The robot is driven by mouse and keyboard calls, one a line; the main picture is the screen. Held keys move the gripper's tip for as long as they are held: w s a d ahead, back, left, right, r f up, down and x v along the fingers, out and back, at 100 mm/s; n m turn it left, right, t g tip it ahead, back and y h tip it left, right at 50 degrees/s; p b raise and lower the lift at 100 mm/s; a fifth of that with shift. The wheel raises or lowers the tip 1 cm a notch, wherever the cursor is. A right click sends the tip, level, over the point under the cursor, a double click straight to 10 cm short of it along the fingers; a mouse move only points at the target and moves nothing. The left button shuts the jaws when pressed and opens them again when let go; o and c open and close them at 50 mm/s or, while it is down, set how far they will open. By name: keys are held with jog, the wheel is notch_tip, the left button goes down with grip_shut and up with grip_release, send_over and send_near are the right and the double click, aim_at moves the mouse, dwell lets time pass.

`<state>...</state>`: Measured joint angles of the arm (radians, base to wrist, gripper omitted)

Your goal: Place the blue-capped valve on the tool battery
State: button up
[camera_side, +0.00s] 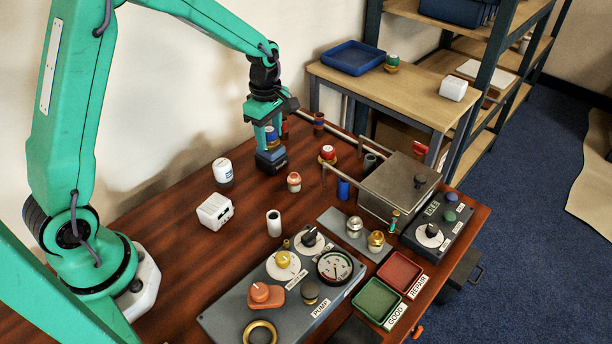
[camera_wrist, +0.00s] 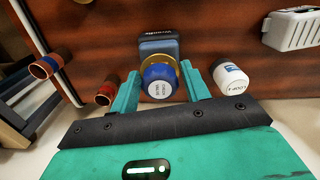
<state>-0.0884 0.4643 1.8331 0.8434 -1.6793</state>
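The blue-capped valve (camera_wrist: 160,84) has a blue cap with a white label and a gold ring. In the wrist view it sits between the fingers of my gripper (camera_wrist: 161,78), which lie close against its sides. In the side view the valve (camera_side: 271,137) is upright between the fingers of my gripper (camera_side: 269,142), directly over the tool battery (camera_side: 271,160). The battery is a dark block with a blue-grey top; it shows behind the valve in the wrist view (camera_wrist: 158,43). I cannot tell whether the valve's underside touches the battery.
A white labelled cylinder (camera_side: 222,170) and a white box (camera_side: 215,210) stand left of the battery. Two copper-coloured pipe ends (camera_wrist: 45,66) (camera_wrist: 107,92) show nearby. The grey pump panel (camera_side: 285,290) lies toward the front.

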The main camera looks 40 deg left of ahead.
aim_at(267, 131)
jog(key=o, duration=0.3)
notch_tip(267, 131, up, 12)
jog(key=shift+r, duration=0.2)
dwell(0.6)
dwell(0.5)
jog(key=s+d+r+m+t, duration=0.1)
jog(key=s+m+t, duration=0.1)
jog(key=s+m, duration=0.4)
jog(key=s+d+r+m+t, duration=0.1)
jog(key=s+r+m, duration=0.1)
jog(key=s+m, duration=0.5)
jog(key=s+d+r+m+t, duration=0.2)
jog(key=s+m, duration=0.5)
jog(key=s, duration=0.2)
jog(key=shift+s+t, duration=0.3)
